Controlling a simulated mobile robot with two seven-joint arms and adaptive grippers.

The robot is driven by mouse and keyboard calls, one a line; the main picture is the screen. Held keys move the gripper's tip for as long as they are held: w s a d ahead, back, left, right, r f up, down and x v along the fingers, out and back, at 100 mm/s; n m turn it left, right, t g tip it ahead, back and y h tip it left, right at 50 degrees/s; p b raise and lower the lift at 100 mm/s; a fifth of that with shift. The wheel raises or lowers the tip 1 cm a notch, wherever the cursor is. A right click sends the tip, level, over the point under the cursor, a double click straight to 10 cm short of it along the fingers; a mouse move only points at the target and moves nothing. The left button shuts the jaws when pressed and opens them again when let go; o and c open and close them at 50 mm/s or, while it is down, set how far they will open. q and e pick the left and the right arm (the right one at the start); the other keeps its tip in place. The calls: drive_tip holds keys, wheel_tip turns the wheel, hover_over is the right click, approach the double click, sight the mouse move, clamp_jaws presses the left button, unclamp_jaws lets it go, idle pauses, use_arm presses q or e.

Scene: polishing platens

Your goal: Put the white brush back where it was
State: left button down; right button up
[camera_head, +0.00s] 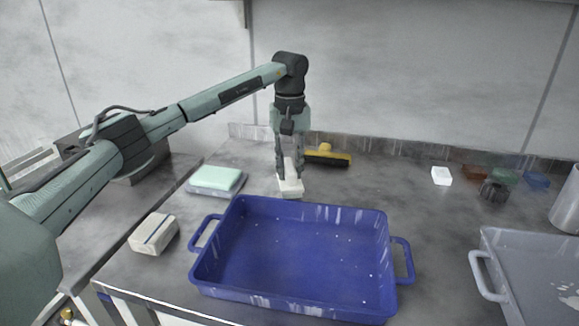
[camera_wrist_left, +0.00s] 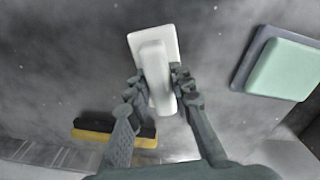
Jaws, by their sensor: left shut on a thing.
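The white brush (camera_head: 291,187) is under my left gripper (camera_head: 289,172), behind the blue tray's back rim. In the left wrist view the white brush (camera_wrist_left: 154,45) shows a flat rectangular base and a raised handle. The fingers of my left gripper (camera_wrist_left: 160,98) are shut on that handle, one on each side. The brush is at or just above the counter; I cannot tell whether its base touches. My right gripper is in neither view.
A yellow and black brush (camera_head: 327,155) lies close behind to the right. A mint pad on a grey base (camera_head: 215,180) lies left. The blue tray (camera_head: 300,205) stands in front. A cream block (camera_head: 153,234) is front left. Small blocks, including a white one (camera_head: 441,176), and a grey tray (camera_head: 520,240) are right.

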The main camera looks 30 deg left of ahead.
sight(290, 164)
use_arm(q)
drive_tip(key=c, duration=1.3)
unclamp_jaws()
drive_tip(key=shift+c, duration=0.2)
wheel_tip(290, 164, up, 12)
drive_tip(key=shift+r, duration=0.1)
